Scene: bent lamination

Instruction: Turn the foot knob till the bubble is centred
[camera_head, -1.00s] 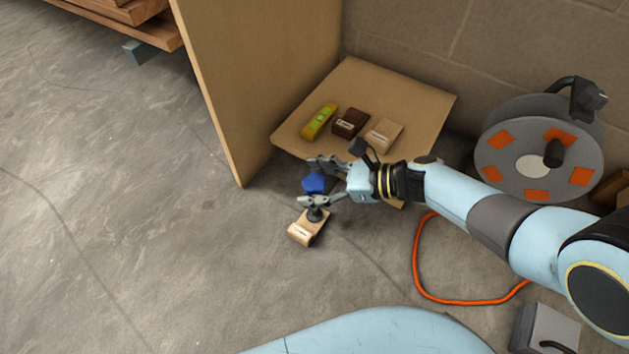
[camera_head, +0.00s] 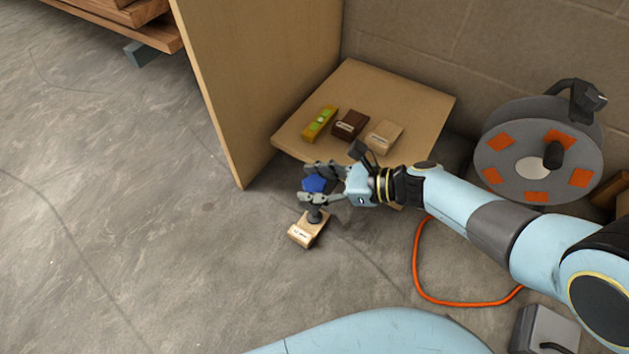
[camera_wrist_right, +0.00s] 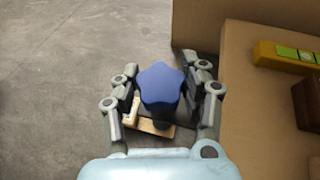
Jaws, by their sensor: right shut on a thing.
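The blue star-shaped foot knob (camera_head: 314,184) sits at the near edge of the wooden board (camera_head: 420,103). My right gripper (camera_head: 312,186) is shut on the knob; in the right wrist view the knob (camera_wrist_right: 161,84) shows between the two fingers. The yellow-green level (camera_head: 320,123) lies on the board toward its left side. It shows in part in the right wrist view (camera_wrist_right: 287,54). Its bubble is too small to read. My left gripper is not in view.
A dark brown block (camera_head: 350,125) and a tan block (camera_head: 384,136) lie on the board beside the level. A labelled wooden block (camera_head: 304,233) is on the floor by the knob. An upright panel (camera_head: 235,90) stands left; a cable reel (camera_head: 538,150) stands right.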

